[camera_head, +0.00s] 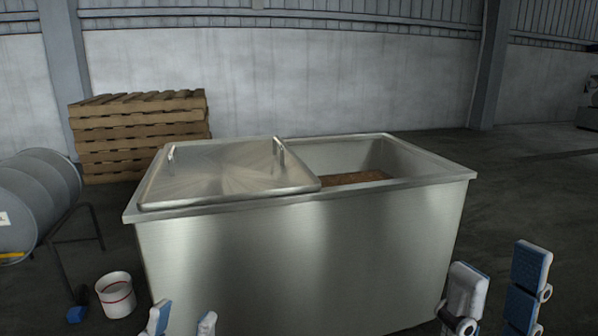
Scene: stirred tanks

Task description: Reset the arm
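My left gripper (182,320) shows at the bottom edge, left of centre, in front of the tank. Its two fingertips are apart with nothing between them. My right gripper (496,285) shows at the bottom right, beside the tank's right front corner in the picture. Its two fingers are spread wide and empty, with blue pads and white-grey tips. The rest of both grippers and both arms lies below the frame. I cannot tell whether either gripper touches the tank.
A steel tank (300,255) fills the middle, its lid (225,172) over the left part. The open right part holds brown material (352,178). A bucket (116,295), a grey drum (35,200) and stacked pallets (140,135) stand left. Floor (545,200) is clear right.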

